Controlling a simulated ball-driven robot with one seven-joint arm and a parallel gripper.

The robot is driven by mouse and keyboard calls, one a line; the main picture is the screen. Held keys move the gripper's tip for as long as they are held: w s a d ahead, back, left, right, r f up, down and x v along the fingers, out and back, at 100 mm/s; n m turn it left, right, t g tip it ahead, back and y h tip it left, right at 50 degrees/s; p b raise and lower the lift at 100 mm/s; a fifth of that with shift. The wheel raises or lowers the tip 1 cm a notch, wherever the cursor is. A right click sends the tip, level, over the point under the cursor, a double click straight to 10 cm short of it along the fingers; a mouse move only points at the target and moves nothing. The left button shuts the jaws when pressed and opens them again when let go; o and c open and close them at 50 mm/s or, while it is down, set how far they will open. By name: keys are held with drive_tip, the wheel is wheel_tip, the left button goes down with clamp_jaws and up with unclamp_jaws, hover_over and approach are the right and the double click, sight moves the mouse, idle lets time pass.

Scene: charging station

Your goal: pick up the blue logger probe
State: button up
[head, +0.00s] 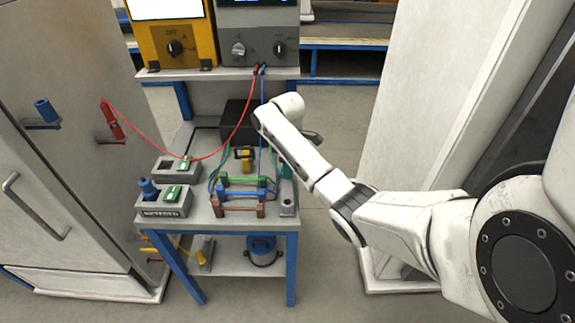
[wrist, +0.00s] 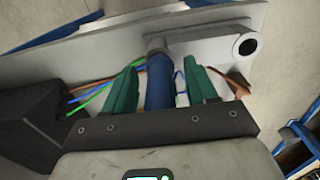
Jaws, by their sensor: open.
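The blue logger probe (wrist: 158,82) shows in the wrist view as a dark blue cylinder. Its far end meets a grey collar on the pale bench plate. My gripper (wrist: 157,85) is open, with one green finger on each side of the probe. A narrow gap shows on the right; contact on the left is hard to judge. In the head view my gripper (head: 285,171) points down at the right end of the bench, and the probe cannot be made out there.
A grey holder (head: 288,206) stands at the bench's right front corner. Coloured wires and terminal blocks (head: 240,205) lie just left of my gripper. Another blue plug (head: 148,188) stands in the METERED box (head: 163,208). A red cable (head: 225,142) hangs across the bench. A black box (head: 238,118) stands behind.

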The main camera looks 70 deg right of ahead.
drive_tip(key=shift+f, duration=0.25)
drive_tip(key=shift+c, duration=0.5)
clamp_jaws()
